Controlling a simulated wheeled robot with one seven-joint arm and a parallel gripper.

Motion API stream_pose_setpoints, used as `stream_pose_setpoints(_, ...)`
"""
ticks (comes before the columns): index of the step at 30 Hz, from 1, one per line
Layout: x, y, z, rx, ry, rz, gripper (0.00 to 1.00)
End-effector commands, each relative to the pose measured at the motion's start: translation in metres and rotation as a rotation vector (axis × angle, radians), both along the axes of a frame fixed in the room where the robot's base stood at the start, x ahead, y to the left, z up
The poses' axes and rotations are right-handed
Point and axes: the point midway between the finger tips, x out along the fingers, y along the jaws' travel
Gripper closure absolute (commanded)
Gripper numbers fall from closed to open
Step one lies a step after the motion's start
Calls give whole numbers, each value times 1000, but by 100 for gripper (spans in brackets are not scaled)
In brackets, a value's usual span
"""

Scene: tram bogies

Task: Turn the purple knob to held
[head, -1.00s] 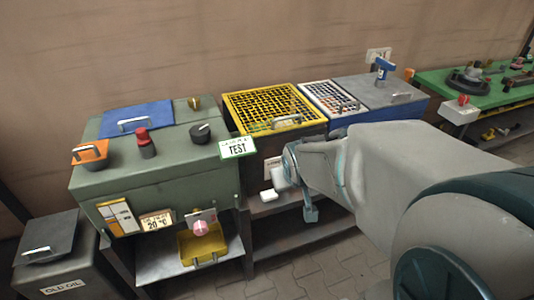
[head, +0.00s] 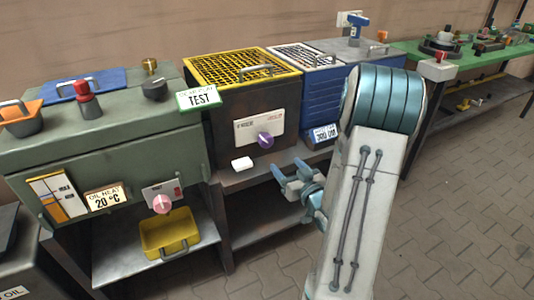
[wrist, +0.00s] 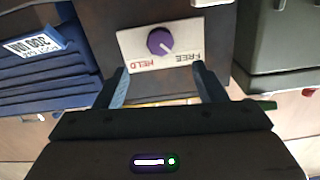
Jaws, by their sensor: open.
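The purple knob (head: 265,140) sits on a pale plate (head: 250,127) on the dark front of the cabinet under the yellow grate. In the wrist view the knob (wrist: 160,41) appears upside down, with HELD and FREE printed on its plate. Its white mark points toward the FREE side. My gripper (head: 287,170) is open and empty, in front of and a little below the knob in the head view. In the wrist view the fingertips (wrist: 161,70) stand apart on either side of the plate, with the knob beyond them and not touched.
A white block (head: 242,164) lies on the shelf edge below the knob. A blue drawer stack (head: 322,95) stands right of the cabinet. A green machine (head: 110,145) with a pink knob (head: 162,204) stands left. The paved floor at right is clear.

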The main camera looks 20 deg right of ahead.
Motion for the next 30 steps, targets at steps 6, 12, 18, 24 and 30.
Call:
stream_pose_setpoints(6,14,0,-1,8,-22,5,36)
stream_pose_setpoints(12,55,2,-2,9,-22,7,36)
stream_pose_setpoints(18,97,3,-2,8,-20,4,36)
stream_pose_setpoints(24,125,3,-2,8,-19,2,36)
stream_pose_setpoints(30,136,4,-1,8,-19,2,36)
